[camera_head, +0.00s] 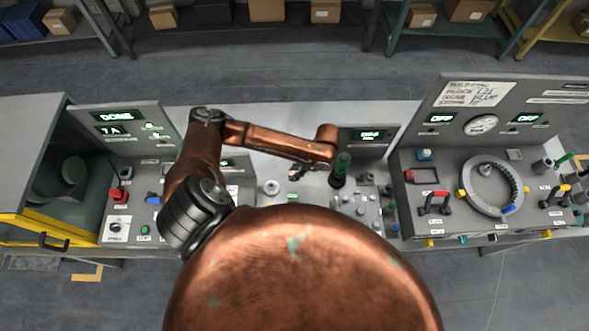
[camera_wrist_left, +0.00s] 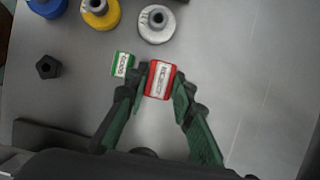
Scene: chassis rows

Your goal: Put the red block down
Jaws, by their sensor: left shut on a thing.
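The red block (camera_wrist_left: 160,80), with a white label on top, sits between the two green-padded fingers of my left gripper (camera_wrist_left: 158,88) in the left wrist view. The gripper is shut on it, over a plain grey surface. Whether the block touches that surface is not clear. In the head view my left arm reaches from the left over the middle bench, and its gripper (camera_head: 298,173) is small and partly hidden by the arm. My right gripper is not in view.
A green labelled block (camera_wrist_left: 122,65) lies just left of the red one. Silver (camera_wrist_left: 157,24), yellow (camera_wrist_left: 100,14) and blue spools stand beyond, and a black hexagonal piece (camera_wrist_left: 48,67) lies at left. The surface at right is clear. A ring fixture (camera_head: 490,187) is on the right console.

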